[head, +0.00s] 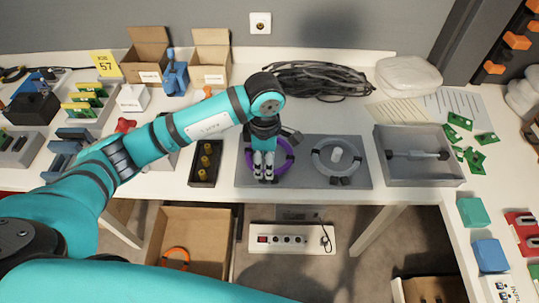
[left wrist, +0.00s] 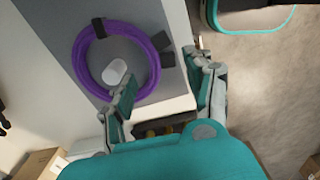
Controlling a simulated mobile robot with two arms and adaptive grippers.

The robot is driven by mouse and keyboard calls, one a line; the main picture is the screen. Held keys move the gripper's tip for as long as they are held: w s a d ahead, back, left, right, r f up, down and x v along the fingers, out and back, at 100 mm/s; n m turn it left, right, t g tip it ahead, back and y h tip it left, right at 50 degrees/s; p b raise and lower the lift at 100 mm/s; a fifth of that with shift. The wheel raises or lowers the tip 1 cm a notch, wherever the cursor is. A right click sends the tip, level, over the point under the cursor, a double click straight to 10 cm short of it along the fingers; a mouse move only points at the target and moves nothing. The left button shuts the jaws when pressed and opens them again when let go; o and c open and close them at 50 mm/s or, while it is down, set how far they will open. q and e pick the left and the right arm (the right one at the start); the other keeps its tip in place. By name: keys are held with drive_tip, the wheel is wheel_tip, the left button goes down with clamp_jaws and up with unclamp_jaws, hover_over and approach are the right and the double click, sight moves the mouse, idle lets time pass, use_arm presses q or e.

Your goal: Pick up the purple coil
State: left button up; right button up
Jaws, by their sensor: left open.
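The purple coil (head: 290,157) lies on the left half of a grey mat (head: 303,180) on the table, partly hidden behind my left gripper in the head view. In the left wrist view the coil (left wrist: 82,68) is a round ring with dark ties, lying around a white peg (left wrist: 115,72). My left gripper (head: 264,175) is over the coil's near part. It is open, with nothing between its fingers (left wrist: 165,88) in the left wrist view. One finger overlaps the ring's lower right side; contact cannot be told. My right gripper is not in view.
A grey coil (head: 317,163) lies around a peg at the mat's right half. A dark tray with brass parts (head: 204,167) stands left of the mat, a grey bin (head: 421,174) right. Black cable (head: 318,80) lies behind. An open carton (head: 197,226) stands below the table.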

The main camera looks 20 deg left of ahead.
use_arm(q)
drive_tip(key=shift+w+d+f+p, duration=0.1)
drive_tip(key=shift+f+p, duration=0.2)
drive_tip(key=shift+f, duration=1.05)
drive_tip(key=shift+w+d+f+p, duration=0.1)
drive_tip(key=shift+f+p, duration=0.2)
drive_tip(key=shift+f, duration=1)
drive_tip(key=c, duration=1.1)
